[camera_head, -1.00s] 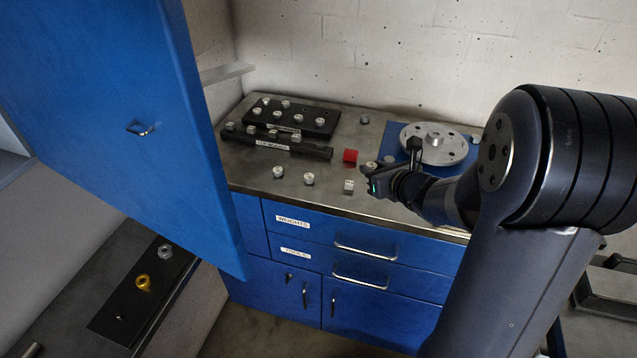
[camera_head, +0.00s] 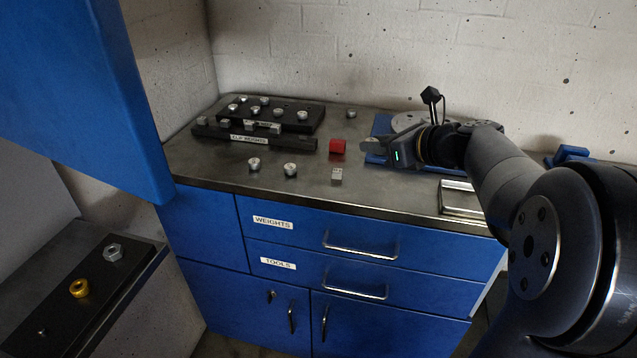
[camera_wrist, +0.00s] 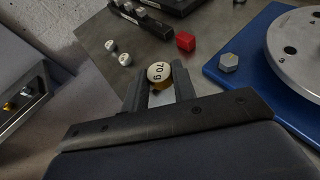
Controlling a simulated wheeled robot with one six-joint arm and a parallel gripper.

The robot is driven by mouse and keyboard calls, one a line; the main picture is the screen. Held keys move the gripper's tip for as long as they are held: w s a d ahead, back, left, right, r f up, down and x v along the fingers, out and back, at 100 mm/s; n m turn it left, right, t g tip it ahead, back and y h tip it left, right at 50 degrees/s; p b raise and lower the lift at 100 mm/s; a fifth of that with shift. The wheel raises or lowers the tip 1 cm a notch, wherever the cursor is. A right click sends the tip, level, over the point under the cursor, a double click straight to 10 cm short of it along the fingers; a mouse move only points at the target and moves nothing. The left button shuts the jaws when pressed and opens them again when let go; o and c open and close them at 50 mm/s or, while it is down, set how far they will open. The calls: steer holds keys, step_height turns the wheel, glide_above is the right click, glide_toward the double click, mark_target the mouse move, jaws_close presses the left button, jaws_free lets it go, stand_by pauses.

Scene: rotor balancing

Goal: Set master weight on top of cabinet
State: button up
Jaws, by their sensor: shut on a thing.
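My gripper (camera_wrist: 161,92) is shut on a weight (camera_wrist: 159,73) with a pale top marked "70 g" and a brass-coloured body. Whether this is the master weight I cannot tell. In the head view my gripper (camera_head: 372,146) is over the bench, left of the rotor; the held weight is not clear there. The blue cabinet (camera_head: 300,235) has drawers labelled WEIGHTS and TOOLS, and its metal top (camera_head: 220,170) carries the parts. A separate tall blue panel (camera_head: 70,90) fills the upper left.
Black weight racks (camera_head: 275,115) stand behind. The rotor (camera_wrist: 300,45) sits on a blue base (camera_wrist: 235,85).

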mark_target(373, 189)
step_height(373, 189, down, 9)
steer(key=shift+r+b, duration=0.1)
steer(key=shift+b, duration=1.1)
steer(key=shift+f, duration=0.2)
steer(key=o, duration=1)
steer(key=shift+r, duration=0.2)
steer(key=p+v, duration=0.1)
steer(key=v, duration=1.1)
steer(key=shift+p, duration=0.4)
